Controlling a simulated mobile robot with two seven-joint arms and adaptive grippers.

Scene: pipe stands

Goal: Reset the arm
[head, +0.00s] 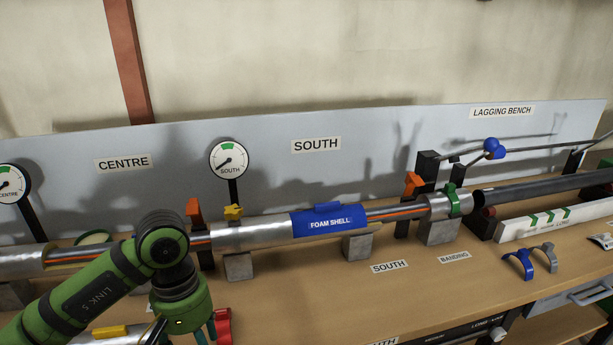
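My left arm comes in from the lower left, its green links bent at a dark joint. My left gripper (205,335) points down at the bottom edge, cut off by the frame, so I cannot tell if it is open or holds anything. A red piece (222,325) shows right beside it. Behind the arm, a silver pipe (255,231) runs across the bench on grey blocks. A blue foam shell (329,221) sits on the pipe right of the gripper. My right gripper is out of view.
Round gauges (229,159) stand behind the pipe. Orange clamps (413,184) and a green band (452,201) rise along it. Blue and grey clips (519,264) lie at the right. A yellow piece (110,331) lies by the arm. Bare wood (310,300) lies right of the gripper.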

